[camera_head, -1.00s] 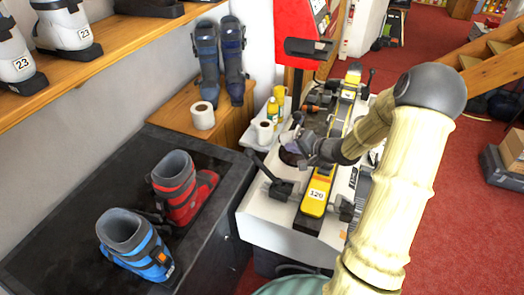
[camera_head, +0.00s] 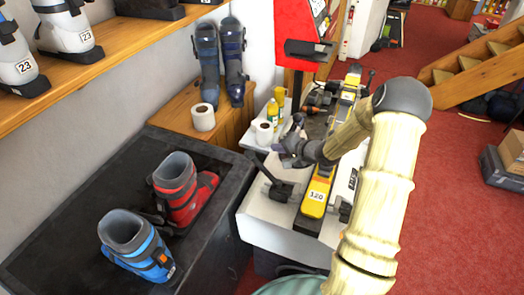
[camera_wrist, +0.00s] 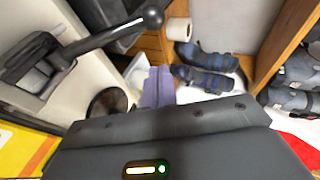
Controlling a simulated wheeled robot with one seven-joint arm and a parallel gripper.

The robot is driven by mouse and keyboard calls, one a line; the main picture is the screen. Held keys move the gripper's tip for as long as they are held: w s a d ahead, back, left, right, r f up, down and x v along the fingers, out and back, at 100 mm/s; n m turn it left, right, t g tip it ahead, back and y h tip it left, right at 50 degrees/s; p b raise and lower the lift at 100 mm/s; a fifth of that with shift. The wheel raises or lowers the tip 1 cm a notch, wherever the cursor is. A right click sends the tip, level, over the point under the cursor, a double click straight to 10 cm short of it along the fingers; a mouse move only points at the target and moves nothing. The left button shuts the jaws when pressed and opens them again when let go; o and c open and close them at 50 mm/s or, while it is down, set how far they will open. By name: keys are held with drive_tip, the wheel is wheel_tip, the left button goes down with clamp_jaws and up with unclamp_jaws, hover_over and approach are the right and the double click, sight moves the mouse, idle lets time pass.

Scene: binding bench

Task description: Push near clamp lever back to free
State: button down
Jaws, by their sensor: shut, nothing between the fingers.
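The near clamp lever (camera_head: 266,172) is a dark handle rising up and left from its black clamp on the near end of the white bench. In the wrist view the lever (camera_wrist: 108,36) shows large at upper left, with its round knob near the top. My gripper (camera_head: 286,152) is shut and empty, just beyond and right of the lever's knob end. In the wrist view its lilac fingers (camera_wrist: 158,88) point away below the knob, with a visible gap. The yellow ski (camera_head: 318,192) marked 120 lies along the bench, right of the lever.
A red boot (camera_head: 178,185) and a blue boot (camera_head: 130,240) stand on the black counter (camera_head: 70,225) to the left. Paper rolls (camera_head: 203,117) and bottles (camera_head: 273,110) stand behind the lever. A red machine (camera_head: 300,35) rises at the back. Red floor lies open at right.

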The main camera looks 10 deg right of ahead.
sight(264, 169)
drive_tip(key=w+a+f, duration=0.1)
drive_tip(key=a+f+p, duration=0.1)
drive_tip(key=a, duration=0.1)
drive_tip(key=w+a+f, duration=0.1)
drive_tip(key=a, duration=0.1)
drive_tip(key=shift+w+a+f+p, duration=0.1)
drive_tip(key=shift+w+p, duration=0.2)
drive_tip(key=shift+p, duration=0.05)
